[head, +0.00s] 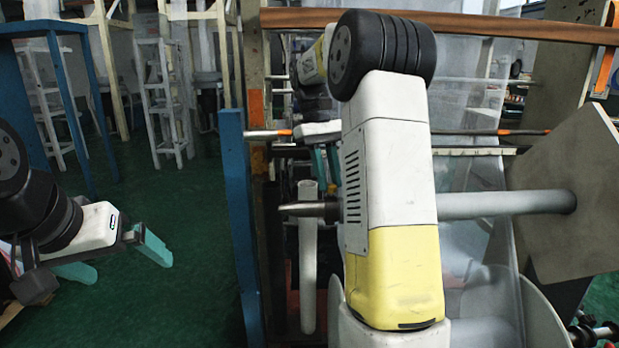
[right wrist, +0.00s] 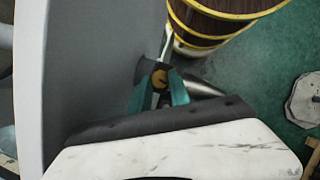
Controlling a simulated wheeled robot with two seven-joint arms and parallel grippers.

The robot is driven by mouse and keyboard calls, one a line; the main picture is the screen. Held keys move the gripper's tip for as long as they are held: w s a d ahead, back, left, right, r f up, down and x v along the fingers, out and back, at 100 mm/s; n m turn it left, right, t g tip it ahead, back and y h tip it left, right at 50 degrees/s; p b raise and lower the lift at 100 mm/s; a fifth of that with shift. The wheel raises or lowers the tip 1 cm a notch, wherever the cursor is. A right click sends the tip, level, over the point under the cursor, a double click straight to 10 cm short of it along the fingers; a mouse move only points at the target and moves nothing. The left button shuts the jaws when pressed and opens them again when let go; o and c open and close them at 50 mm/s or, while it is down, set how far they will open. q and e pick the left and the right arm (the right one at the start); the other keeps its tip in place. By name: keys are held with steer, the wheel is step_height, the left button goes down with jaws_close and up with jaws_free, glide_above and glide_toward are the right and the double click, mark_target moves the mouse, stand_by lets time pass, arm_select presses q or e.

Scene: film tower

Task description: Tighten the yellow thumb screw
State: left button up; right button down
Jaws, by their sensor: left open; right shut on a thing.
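In the head view the screw is hidden, and the right gripper (head: 326,165) shows only as teal fingers behind my large white and yellow arm link. My left gripper (head: 127,267) is open and empty at the far left, over the green floor and away from the tower.
A blue post (head: 240,230) stands between my left gripper and the tower. Translucent film (head: 470,120) and a tilted grey plate (head: 570,200) are at the right. A brown barrel-like thing with yellow bands (right wrist: 215,22) is close beyond the right fingers. Stools (head: 165,100) stand behind.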

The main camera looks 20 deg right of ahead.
steer(key=shift+m, duration=0.3)
steer(key=c, duration=1.2)
jaws_free()
steer(key=shift+v, duration=3.75)
steer(key=shift+w+d, duration=0.1)
steer(key=shift+d, duration=0.05)
